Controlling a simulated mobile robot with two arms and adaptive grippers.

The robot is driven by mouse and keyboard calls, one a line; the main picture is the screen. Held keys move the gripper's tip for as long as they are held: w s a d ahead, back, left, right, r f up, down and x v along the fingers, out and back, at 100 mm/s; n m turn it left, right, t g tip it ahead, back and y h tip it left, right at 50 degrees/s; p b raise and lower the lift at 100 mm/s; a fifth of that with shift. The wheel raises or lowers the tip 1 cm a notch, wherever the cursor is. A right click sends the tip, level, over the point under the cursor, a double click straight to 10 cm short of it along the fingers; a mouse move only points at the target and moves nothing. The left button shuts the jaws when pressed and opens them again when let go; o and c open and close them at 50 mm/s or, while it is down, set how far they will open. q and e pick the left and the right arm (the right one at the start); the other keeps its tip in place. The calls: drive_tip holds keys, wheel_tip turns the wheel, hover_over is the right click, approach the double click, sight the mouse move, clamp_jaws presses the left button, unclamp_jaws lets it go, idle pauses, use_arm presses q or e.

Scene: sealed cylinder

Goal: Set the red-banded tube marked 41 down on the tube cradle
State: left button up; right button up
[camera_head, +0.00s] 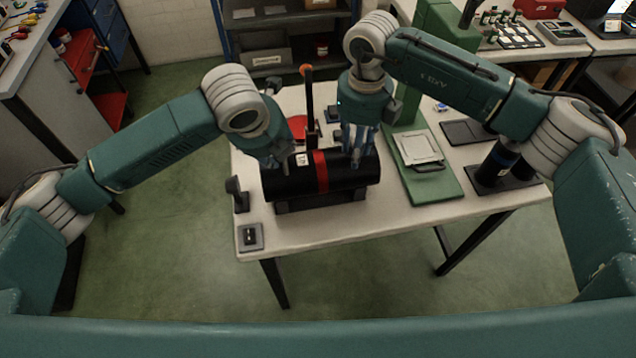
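The black tube with a red band (320,171) lies on its side near the front left of the table. A small white label (301,159) shows on it, too small to read. The dark tube cradle (322,200) is directly under the tube; I cannot tell whether they touch. My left gripper (274,158) is at the tube's left end, its fingers mostly hidden. My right gripper (358,158) points down at the tube's upper right part. Its fingers reach the tube, but their grip is unclear.
A green stand (432,185) holds a pale plate. A black post with an orange tip (308,95) rises behind the tube. A small switch box (250,237) sits at the front left corner. The front right tabletop is clear.

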drive_tip(key=shift+a, duration=0.1)
drive_tip(key=shift+r, duration=0.15)
use_arm(q)
drive_tip(key=v, duration=1.2)
use_arm(e)
wheel_tip(320, 180, up, 12)
use_arm(q)
drive_tip(key=shift+a+f, duration=0.1)
use_arm(e)
drive_tip(key=shift+f, duration=0.25)
